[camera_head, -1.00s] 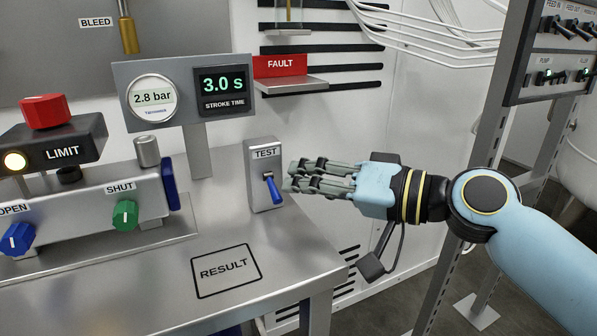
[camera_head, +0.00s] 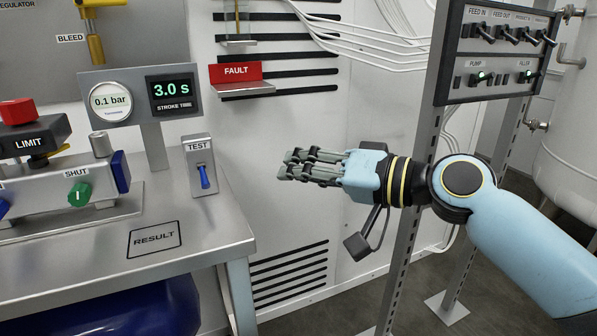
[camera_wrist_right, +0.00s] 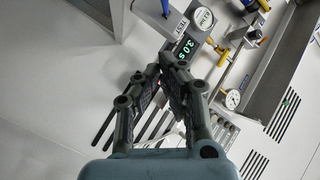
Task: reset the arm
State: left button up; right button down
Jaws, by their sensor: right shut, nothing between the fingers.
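My right gripper (camera_head: 284,167) is shut and empty, held in the air to the right of the metal bench. Its arm comes in from the right. The gripper also shows in the right wrist view (camera_wrist_right: 168,62), its fingertips together. The TEST switch box (camera_head: 199,166) stands on the bench to the left of the gripper, apart from it, with its blue lever (camera_head: 203,177) pointing down. The switch box with its blue lever also shows near the top of the wrist view. My left gripper is not in view.
The bench (camera_head: 205,235) ends left of my gripper. A gauge panel (camera_head: 128,92) reads 0.1 bar and 3.0 s. A red FAULT flag (camera_head: 235,72) is on the wall. A switch panel (camera_head: 497,50) on a perforated post stands near my right arm, with a tank (camera_head: 572,150) behind.

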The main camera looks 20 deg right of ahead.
jog(key=s+d+f+m+g+h, duration=0.1)
jog(key=s+d+f+g+h, duration=0.3)
jog(key=f, duration=0.9)
jog(key=s+d+f+m+h, duration=0.1)
jog(key=s+f, duration=0.5)
jog(key=f, duration=0.7)
jog(key=s+d+f+m+g+h, duration=0.1)
jog(key=s+d+f+g+h, duration=0.3)
jog(key=f, duration=0.9)
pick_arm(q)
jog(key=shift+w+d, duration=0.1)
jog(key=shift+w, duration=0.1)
pick_arm(e)
jog(key=s+d+f+n+g, duration=0.1)
jog(key=s+f+n, duration=0.1)
jog(key=s+f, duration=0.4)
jog(key=s+d+f+n+g+h, duration=0.1)
jog(key=s+f, duration=0.5)
jog(key=s, duration=1.1)
jog(key=s+d+f+n+g, duration=0.1)
jog(key=s+f, duration=0.5)
jog(key=s, duration=0.6)
jog(key=shift+s+f+n+g+h, duration=0.2)
jog(key=shift+f+n+g+h, duration=0.1)
jog(key=shift+n+g, duration=0.75)
